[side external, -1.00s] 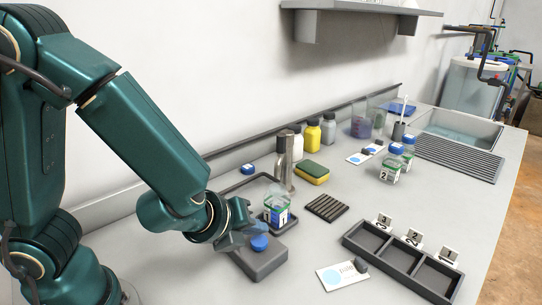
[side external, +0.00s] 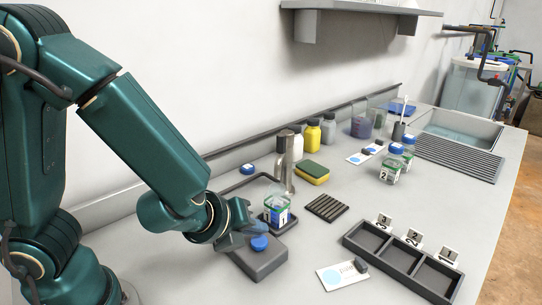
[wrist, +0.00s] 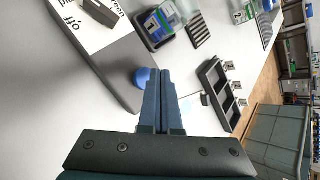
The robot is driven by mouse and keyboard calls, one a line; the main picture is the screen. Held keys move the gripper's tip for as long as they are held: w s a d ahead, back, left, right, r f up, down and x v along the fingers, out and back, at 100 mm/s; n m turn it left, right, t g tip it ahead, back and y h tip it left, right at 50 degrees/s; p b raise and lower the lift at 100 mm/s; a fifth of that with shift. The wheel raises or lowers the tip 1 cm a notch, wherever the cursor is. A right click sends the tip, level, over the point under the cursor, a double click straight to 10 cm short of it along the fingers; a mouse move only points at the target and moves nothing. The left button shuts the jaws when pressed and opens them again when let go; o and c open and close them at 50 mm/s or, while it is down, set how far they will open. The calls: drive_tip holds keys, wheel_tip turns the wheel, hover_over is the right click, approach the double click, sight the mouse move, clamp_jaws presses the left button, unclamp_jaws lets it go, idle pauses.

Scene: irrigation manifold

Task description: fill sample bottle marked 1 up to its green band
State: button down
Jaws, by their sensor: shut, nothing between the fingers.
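The sample bottle marked 1 (side external: 277,208) stands upright and uncapped on a small dark tray under the metal tap (side external: 285,160). It is clear, with a green band and a blue-and-white label; its water level is too small to tell. It also shows at the top of the wrist view (wrist: 167,20). A blue button (side external: 259,243) sits on a grey box (side external: 262,262) in front of the bottle. My gripper (side external: 250,232) is shut and empty. In the wrist view its fingertips (wrist: 160,73) are just beside the button (wrist: 143,77); I cannot tell whether they touch it.
Bottles marked 2 (side external: 390,170) and, apparently, 3 stand farther back. An empty three-slot rack (side external: 400,262) with number signs is at right. A sponge (side external: 313,173) and dark ribbed mat (side external: 326,207) lie near the tap.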

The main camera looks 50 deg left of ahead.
drive_tip(key=shift+f, duration=0.4)
drive_tip(key=shift+f, duration=0.55)
idle(0.6)
idle(6.0)
drive_tip(key=shift+r, duration=1)
